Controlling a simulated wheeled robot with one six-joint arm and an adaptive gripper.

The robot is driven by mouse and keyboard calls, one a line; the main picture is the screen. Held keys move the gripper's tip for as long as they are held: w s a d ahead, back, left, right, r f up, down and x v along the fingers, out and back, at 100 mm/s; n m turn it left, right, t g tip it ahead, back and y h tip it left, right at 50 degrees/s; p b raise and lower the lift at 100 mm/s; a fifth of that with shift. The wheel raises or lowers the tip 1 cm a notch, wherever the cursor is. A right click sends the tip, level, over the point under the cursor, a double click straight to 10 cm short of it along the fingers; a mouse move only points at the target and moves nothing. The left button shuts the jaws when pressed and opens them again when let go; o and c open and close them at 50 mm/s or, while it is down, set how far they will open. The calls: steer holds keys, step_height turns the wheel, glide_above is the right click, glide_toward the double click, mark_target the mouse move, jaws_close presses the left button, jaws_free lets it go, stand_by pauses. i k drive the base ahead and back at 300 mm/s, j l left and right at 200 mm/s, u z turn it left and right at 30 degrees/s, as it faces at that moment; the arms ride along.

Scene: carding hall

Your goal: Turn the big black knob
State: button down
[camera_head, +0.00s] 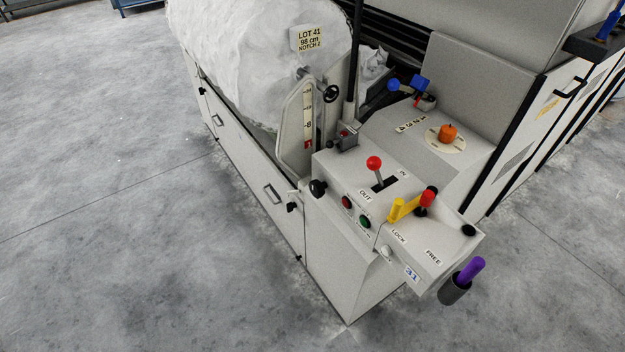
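A round black knob (318,188) sticks out at the left end of the grey control console (335,225), below the upright scale plate. A smaller-looking dark round part (468,230) sits at the console's right end. A small black handwheel (331,93) is on the upright beside the scale. The black knob at the left looks like the big one, but I cannot be sure. No turning mark on it can be made out. My gripper is not in view.
The console carries a red-ball lever (374,163), red and green buttons (364,222), a yellow handle (402,208) and an orange dial knob (448,132). A purple-handled tool (470,268) stands in a dark holder. A white roll (255,60) lies behind. Floor is clear left and front.

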mark_target(318, 188)
steer(key=i+j+u, duration=0.5)
steer(key=i+j, duration=0.25)
